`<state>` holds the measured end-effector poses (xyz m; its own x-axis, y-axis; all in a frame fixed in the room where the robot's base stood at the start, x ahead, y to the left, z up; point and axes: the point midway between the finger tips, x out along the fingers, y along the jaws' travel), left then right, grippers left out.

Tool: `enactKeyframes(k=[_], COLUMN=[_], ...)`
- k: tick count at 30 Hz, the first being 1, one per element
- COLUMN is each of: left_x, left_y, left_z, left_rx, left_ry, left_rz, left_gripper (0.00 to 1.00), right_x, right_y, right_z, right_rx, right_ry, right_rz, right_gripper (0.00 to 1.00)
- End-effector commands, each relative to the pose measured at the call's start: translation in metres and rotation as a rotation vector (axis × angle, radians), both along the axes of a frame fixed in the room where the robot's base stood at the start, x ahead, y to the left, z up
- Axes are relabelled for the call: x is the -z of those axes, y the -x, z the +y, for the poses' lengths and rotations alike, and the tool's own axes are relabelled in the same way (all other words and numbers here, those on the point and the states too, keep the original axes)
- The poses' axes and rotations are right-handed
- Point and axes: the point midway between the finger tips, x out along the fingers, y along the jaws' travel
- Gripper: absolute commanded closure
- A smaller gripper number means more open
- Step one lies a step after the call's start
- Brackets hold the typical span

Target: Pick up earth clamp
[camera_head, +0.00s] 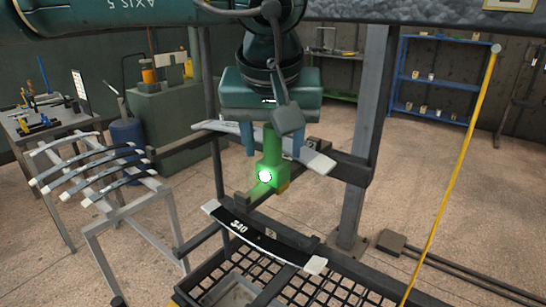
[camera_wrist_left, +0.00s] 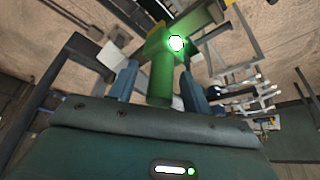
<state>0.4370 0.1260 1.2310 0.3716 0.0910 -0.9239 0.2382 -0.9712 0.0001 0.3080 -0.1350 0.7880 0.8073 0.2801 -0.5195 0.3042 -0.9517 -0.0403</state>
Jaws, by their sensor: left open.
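The earth clamp (camera_head: 271,174) is a green upright piece with a glowing white spot, at the dark rack frame in the middle of the head view. It also shows in the left wrist view (camera_wrist_left: 161,75). My left gripper (camera_head: 273,148) points down over it, with one blue finger on each side of its upper part. In the left wrist view the fingers (camera_wrist_left: 158,88) stand apart, with gaps beside the green piece. I cannot tell whether either finger touches it. My right gripper is not in view.
A curved spring leaf marked 340 (camera_head: 240,228) lies in front, above a black grid basket (camera_head: 325,290). Another leaf (camera_head: 318,162) lies behind the clamp. A grey post (camera_head: 362,150) and a yellow pole (camera_head: 450,180) stand to the right. A rack with several leaves (camera_head: 150,190) stands left.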

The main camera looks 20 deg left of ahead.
Motion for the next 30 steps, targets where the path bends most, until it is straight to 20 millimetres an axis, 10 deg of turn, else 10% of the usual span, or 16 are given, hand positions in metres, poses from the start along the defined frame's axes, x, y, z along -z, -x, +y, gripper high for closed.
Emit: enactKeyframes(k=[22, 30], left_x=[-0.0004, -0.0017], left_y=[0.0001, -0.0002], left_z=[-0.0003, -0.0004], left_rx=[0.0, -0.001], left_ry=[0.0, 0.001], left_rz=[0.0, -0.001], left_gripper=[1.0, 1.0], right_x=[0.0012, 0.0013], right_y=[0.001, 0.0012], right_z=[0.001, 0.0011], right_rx=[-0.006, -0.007], right_ry=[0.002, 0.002], right_rz=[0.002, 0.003], right_gripper=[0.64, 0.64])
